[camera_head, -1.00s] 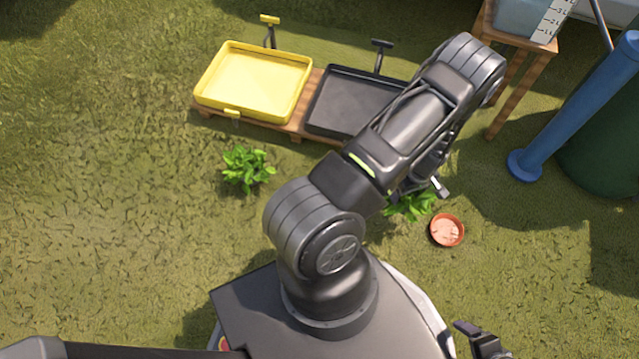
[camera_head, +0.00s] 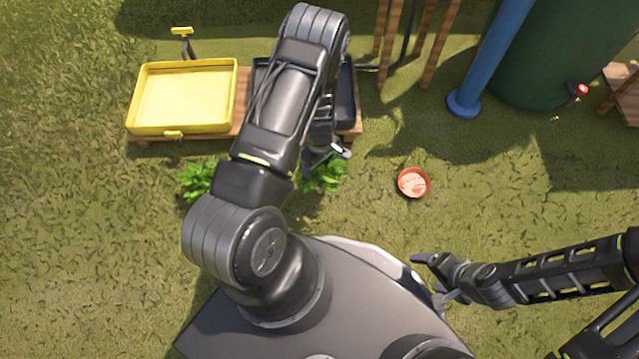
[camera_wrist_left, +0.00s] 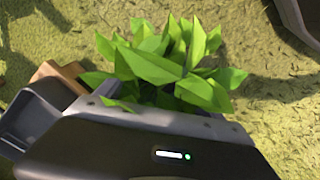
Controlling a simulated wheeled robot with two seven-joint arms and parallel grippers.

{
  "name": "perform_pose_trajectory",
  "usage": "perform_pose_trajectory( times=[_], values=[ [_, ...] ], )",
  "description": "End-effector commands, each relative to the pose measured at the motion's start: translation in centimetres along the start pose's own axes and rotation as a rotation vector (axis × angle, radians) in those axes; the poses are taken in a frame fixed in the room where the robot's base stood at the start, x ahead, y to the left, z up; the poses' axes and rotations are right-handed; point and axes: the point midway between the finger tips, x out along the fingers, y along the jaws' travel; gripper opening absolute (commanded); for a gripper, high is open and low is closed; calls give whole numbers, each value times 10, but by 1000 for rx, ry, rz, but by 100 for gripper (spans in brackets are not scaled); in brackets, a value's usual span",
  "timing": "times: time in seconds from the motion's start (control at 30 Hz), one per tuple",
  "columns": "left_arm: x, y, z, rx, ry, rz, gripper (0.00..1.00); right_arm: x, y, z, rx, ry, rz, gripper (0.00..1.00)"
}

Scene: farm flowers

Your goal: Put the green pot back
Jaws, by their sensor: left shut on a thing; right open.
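A leafy green plant (camera_head: 326,176) shows below my left gripper (camera_head: 328,152) in the head view, left of the terracotta dish. My left gripper is shut on it. Its leaves (camera_wrist_left: 165,62) fill the middle of the left wrist view. The pot under these leaves is hidden, so I cannot tell its colour. A second leafy plant (camera_head: 197,181) stands on the grass to the left, partly behind my left arm. My right gripper (camera_head: 433,277) is open and empty at the lower right, apart from any object.
A yellow tray (camera_head: 185,95) and a dark tray (camera_head: 346,97), partly behind my arm, rest on a wooden pallet (camera_head: 241,118). The terracotta dish (camera_head: 413,183) lies on grass. A blue pipe (camera_head: 490,58) and green tank (camera_head: 545,60) stand upper right.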

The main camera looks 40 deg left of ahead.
Motion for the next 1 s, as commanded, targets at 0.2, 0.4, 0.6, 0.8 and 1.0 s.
perform_pose_trajectory(
  times=[0.2,0.4,0.6,0.8,1.0],
  values=[
    [43,0,0,0,-1,0,22,20,6,-2,1,9,0,80],
    [46,0,0,0,0,1,22,21,6,-2,1,11,0,80],
    [49,0,0,-1,0,1,22,22,6,-2,1,11,0,80],
    [76,0,0,-1,0,0,22,36,11,-3,2,16,0,80],
    [84,0,0,0,1,1,22,38,11,-4,2,19,0,80]
  ],
)
